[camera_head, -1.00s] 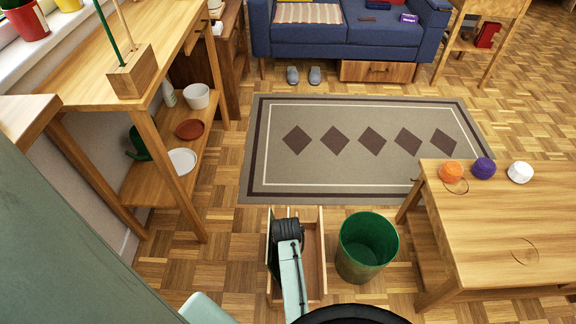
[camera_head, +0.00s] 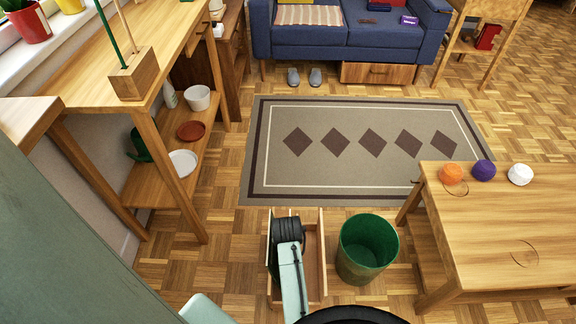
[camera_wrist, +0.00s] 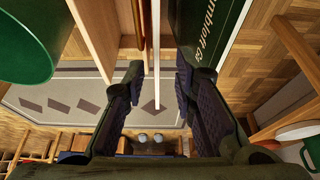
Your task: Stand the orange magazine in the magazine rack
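The magazine rack (camera_head: 323,245) is a light wooden open box on the floor; its wooden wall also shows in the wrist view (camera_wrist: 97,35). My gripper (camera_wrist: 160,80) points down into the rack, its dark padded fingers apart. A thin white upright edge (camera_wrist: 156,60) runs between the fingers, with a gap visible on each side. Thin reddish-brown edges stand beside it; I cannot tell whether these belong to the orange magazine. No orange cover is clearly visible. A dark green lettered panel (camera_wrist: 208,30) stands at the right side of the rack in the wrist view.
A green bin (camera_head: 367,248) stands close to the rack's right. A wooden table (camera_head: 510,230) with orange, purple and white balls is farther right. A wooden shelf (camera_head: 160,200) stands left. The rug (camera_head: 360,175) behind the rack is clear.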

